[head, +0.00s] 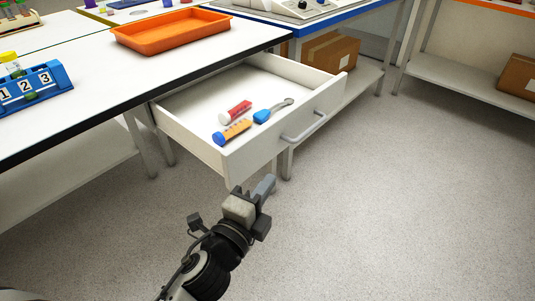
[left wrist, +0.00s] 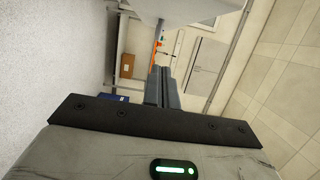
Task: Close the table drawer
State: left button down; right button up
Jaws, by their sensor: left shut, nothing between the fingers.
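The white table drawer (head: 255,152) is pulled far out from under the white table (head: 120,72) in the head view. Its grey bar handle (head: 304,128) is on the front panel. Inside lie a red-and-white tube (head: 235,111), an orange tube with a blue cap (head: 232,131) and a blue-handled tool (head: 272,110). My left gripper (head: 266,188) is in front of and below the drawer front, apart from the handle. Its fingers are shut and empty, and they also show together in the left wrist view (left wrist: 164,88). My right gripper is out of view.
An orange tray (head: 172,32) and a blue numbered rack (head: 36,88) stand on the table. Cardboard boxes (head: 330,53) sit on a low shelf behind the drawer. The grey floor (head: 400,190) to the right is clear.

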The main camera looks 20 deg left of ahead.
aim_at(267, 154)
pick_arm(q)
jog(key=shift+w+a+p, duration=0.2)
jog(key=shift+w+a, duration=0.3)
jog(key=shift+w, duration=1)
jog(key=shift+w+a+p, duration=0.2)
jog(key=shift+w+a, duration=0.3)
jog(key=shift+w, duration=0.95)
jog(key=shift+w+a+p, duration=0.2)
jog(key=shift+w+a, duration=0.3)
jog(key=shift+w, duration=1)
jog(key=shift+a, duration=0.1)
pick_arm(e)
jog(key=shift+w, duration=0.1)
